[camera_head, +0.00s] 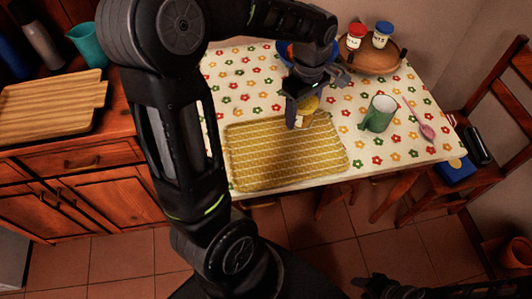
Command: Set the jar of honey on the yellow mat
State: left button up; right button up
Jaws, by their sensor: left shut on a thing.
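The jar of honey (310,106), with a yellow top, is between the fingers of my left gripper (299,112), which is shut on it. The gripper hides part of the jar. The jar appears over the far right part of the yellow mat (270,160); I cannot tell whether it touches the mat. The mat lies flat on the table, with its near part bare. My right gripper (368,288) is low at the bottom edge, away from the table, dark and partly cut off; its jaws are unclear.
A green mug (378,114) stands right of the mat on the flowered tablecloth (400,150), near a pink spoon (427,131). Behind are a wooden tray (372,62) with a red-lidded jar (356,37) and a blue-lidded jar (382,35), and a blue bowl (284,50) partly hidden by my arm.

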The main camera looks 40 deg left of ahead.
pick_arm(q)
jog(key=shift+s, duration=0.1)
jog(key=shift+w, duration=0.2)
send_over(297, 144)
jog(key=shift+f, duration=3.2)
jog(key=shift+f, duration=0.1)
jog(key=shift+f+p, duration=0.3)
jog(key=shift+f, duration=1.45)
jog(key=shift+f, duration=0.2)
jog(key=o, duration=1.8)
jog(key=shift+c, duration=0.2)
